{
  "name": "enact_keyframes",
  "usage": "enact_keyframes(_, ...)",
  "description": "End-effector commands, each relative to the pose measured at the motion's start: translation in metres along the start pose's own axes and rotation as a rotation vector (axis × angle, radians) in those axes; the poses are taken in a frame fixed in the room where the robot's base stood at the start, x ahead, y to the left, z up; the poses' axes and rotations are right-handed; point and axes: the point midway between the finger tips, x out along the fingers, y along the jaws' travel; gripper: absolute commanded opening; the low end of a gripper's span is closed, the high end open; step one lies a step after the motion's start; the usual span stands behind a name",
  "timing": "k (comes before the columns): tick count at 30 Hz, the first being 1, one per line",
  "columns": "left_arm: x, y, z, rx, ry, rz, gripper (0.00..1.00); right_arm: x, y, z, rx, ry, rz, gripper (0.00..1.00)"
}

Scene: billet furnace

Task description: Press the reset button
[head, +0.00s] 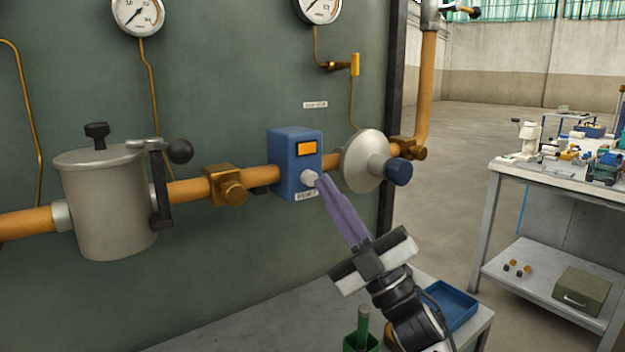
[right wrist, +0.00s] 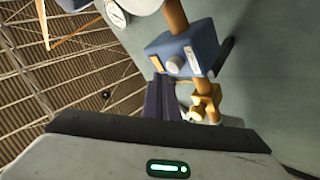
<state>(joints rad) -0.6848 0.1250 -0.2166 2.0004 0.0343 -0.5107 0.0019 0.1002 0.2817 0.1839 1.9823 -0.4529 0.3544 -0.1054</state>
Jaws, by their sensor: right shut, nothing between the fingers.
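The blue box (head: 283,165) sits on the orange pipe and carries a lit orange window (head: 306,148). Its pale round reset button (head: 309,177) is low on the front, above a small label (head: 306,196). In the right wrist view the box (right wrist: 205,40) and button (right wrist: 174,65) show just beyond my fingers. My right gripper (head: 322,181) is shut and empty, its purple fingertips right at the button in the head view. I cannot tell whether they touch it. The fingers also show in the right wrist view (right wrist: 161,97). My left gripper is out of view.
A round pale disc with a dark blue knob (head: 398,172) is close to the right of the box. A brass fitting (head: 224,185) and a grey canister (head: 105,205) are to the left. A bench with a blue tray (head: 452,303) is below. A cluttered table (head: 565,178) stands at right.

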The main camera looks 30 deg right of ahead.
Motion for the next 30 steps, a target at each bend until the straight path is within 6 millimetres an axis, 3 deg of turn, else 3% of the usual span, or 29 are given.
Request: enact_keyframes(30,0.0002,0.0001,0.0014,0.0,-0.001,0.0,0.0,0.0086,-0.0064,0.0062,0.0,0.0,0.0,0.0)
